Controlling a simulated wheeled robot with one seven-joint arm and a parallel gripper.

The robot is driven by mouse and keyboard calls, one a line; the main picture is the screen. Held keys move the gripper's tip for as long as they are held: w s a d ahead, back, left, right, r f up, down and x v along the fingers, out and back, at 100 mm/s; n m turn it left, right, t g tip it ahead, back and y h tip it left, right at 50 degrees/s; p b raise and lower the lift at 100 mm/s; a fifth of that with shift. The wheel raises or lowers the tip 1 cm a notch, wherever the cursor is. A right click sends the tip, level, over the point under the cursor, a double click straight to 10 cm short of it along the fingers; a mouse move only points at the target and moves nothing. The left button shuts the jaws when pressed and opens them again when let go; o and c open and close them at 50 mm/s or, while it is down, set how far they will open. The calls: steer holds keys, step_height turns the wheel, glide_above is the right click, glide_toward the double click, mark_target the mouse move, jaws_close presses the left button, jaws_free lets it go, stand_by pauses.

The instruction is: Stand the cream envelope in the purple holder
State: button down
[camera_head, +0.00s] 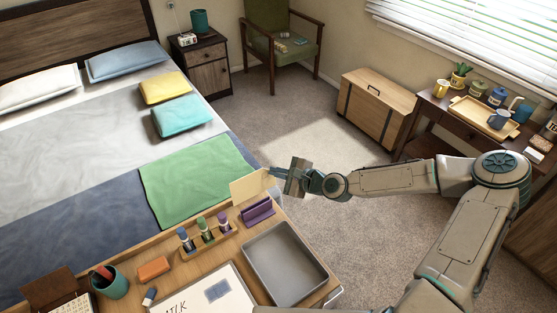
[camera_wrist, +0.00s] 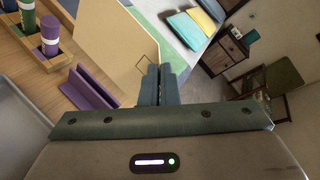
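The cream envelope (camera_head: 249,187) is held by its edge in my gripper (camera_head: 273,174), which is shut on it. In the wrist view the envelope (camera_wrist: 105,50) extends from between the closed fingers (camera_wrist: 160,83) toward the upper left. The purple holder (camera_head: 257,213) stands on the desk, just below the envelope in the head view. Its slot between two walls looks empty. The holder (camera_wrist: 90,88) shows left of the fingers in the wrist view, apart from the envelope. The envelope hides a little of what lies behind it.
A rack of several coloured bottles (camera_head: 205,231) stands left of the holder. A grey tray (camera_head: 284,264) lies in front of it. An orange block (camera_head: 154,268), a teal pen cup (camera_head: 109,283) and a blotter sheet (camera_head: 205,295) are further left. The bed's green blanket (camera_head: 192,180) is behind.

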mark_target(267, 180)
steer(key=shift+s+r, duration=0.1)
steer(key=shift+s, duration=0.15)
steer(key=shift+s+d+f+b, duration=0.1)
steer(key=shift+f+b, duration=1.55)
steer(key=shift+f, duration=0.4)
steer(key=shift+f, duration=0.15)
stand_by(0.4)
step_height(267, 180, down, 5)
steer(key=b, duration=0.4)
steer(key=shift+f+b, duration=0.15)
steer(key=shift+b, duration=0.15)
stand_by(0.5)
